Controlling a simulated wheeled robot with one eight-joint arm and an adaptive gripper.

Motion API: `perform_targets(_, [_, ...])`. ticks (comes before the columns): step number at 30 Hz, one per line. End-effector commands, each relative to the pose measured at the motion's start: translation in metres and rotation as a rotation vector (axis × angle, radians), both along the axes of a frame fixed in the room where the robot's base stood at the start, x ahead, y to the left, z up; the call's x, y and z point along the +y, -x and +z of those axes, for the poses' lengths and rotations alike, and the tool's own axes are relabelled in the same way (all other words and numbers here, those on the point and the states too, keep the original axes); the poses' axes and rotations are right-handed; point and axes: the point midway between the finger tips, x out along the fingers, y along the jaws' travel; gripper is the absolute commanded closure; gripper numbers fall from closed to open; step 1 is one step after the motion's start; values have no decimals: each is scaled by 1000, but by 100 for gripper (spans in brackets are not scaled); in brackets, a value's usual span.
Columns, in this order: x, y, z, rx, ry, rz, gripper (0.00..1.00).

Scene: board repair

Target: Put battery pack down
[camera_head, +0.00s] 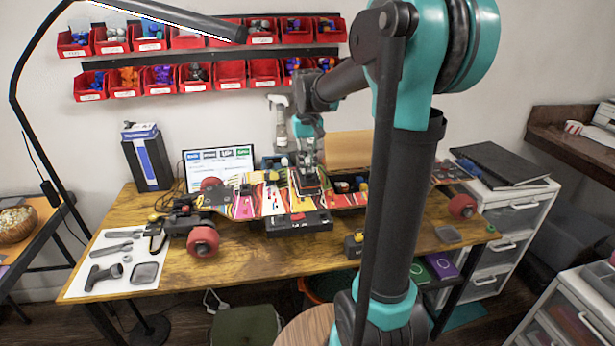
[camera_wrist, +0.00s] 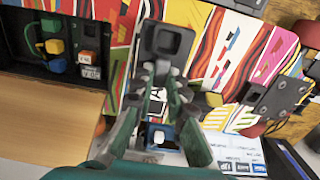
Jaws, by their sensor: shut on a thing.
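My gripper (camera_head: 307,172) is over the middle of the patterned longboard (camera_head: 243,203), pointing down. In the wrist view, my gripper (camera_wrist: 162,92) is shut on a dark block, which looks like the battery pack (camera_wrist: 165,42). The block is in front of the board's striped surface in that view. I cannot tell whether it touches the board. The board has an open black compartment (camera_wrist: 25,62) with coloured parts in it, to the left of the held block in the wrist view.
A white mat (camera_head: 80,287) with tools is at left. A laptop (camera_head: 220,165) and spray bottle (camera_head: 279,125) stand behind.

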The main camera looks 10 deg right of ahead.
Motion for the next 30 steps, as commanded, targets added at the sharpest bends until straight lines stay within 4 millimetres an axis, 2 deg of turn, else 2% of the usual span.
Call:
perform_targets(12, [0,0,-41,0,0,0,100])
perform_targets(24, [0,0,-45,0,0,0,100])
perform_targets(25, [0,0,-45,0,0,0,83])
perform_targets(29, [0,0,-45,0,0,0,67])
perform_targets(30, [0,0,-45,0,0,0,66])
